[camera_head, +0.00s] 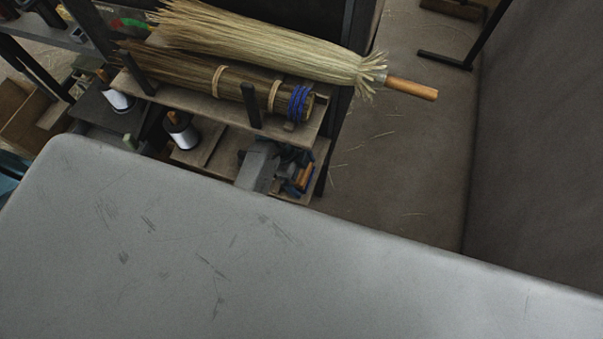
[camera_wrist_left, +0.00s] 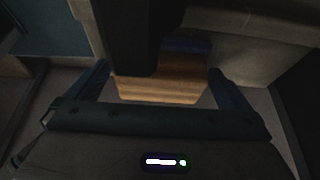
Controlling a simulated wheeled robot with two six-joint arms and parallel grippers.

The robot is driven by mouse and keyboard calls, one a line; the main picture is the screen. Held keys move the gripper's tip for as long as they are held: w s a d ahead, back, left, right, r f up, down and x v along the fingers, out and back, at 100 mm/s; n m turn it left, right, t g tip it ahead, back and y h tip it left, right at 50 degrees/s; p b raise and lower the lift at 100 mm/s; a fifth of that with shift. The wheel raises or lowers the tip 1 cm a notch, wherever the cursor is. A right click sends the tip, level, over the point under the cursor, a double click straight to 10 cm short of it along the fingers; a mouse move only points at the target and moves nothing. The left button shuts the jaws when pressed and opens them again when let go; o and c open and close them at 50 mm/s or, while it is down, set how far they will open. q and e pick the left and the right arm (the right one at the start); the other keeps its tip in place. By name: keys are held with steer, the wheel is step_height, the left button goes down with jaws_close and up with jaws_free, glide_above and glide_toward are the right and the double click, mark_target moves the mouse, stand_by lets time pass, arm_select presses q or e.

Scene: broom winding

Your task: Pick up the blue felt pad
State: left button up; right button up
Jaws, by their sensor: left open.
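In the left wrist view, my left gripper (camera_wrist_left: 157,76) is open, with one dark finger on each side. A light brown wooden block or board (camera_wrist_left: 160,88) shows between and beyond the fingers; whether they touch it cannot be told. A dark blue strip (camera_wrist_left: 187,46) lies just behind the wood, partly hidden by a black upright part. It may be the blue felt pad, but the view is too dark to be sure. Neither gripper can be made out in the head view, and no blue pad is clear there.
A large scratched grey surface (camera_head: 140,240) fills the head view's front. Beyond it stands a shelf with straw brooms (camera_head: 260,40), a bundle tied with blue cord (camera_head: 299,102), a spool (camera_head: 182,131), and a grey block (camera_head: 257,166) beside small wooden pieces. Floor at right is mostly clear.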

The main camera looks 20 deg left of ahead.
arm_select(q)
steer(key=c, duration=0.9)
steer(key=shift+r, duration=0.1)
